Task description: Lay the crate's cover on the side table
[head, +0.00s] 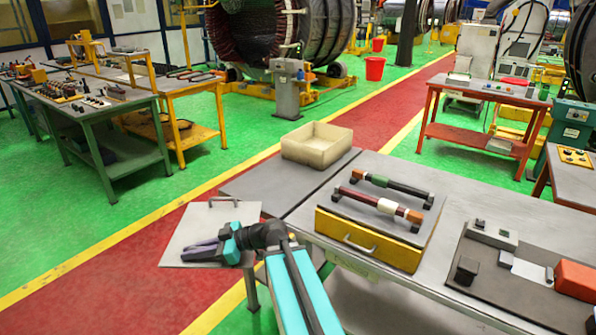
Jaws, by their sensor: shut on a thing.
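The crate (318,158) is a beige open-topped box on the far part of the side table (262,188), a dark grey top beside the long workbench. The cover (185,228) is a flat light-grey panel with a thin handle near its far edge. It is in the air over the red walkway, left of the side table's near corner. My gripper (196,252), with dark purple fingers, is shut on the cover near its front edge. The exact grip point is hidden by the fingers. The cover's right side overlaps the table's near-left corner in the picture.
The workbench (465,215) on the right holds a yellow drawer unit (368,243) with coloured rods on top, and a dark mat with tools. The side table's top in front of the crate is bare. A green bench (105,125) stands far left.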

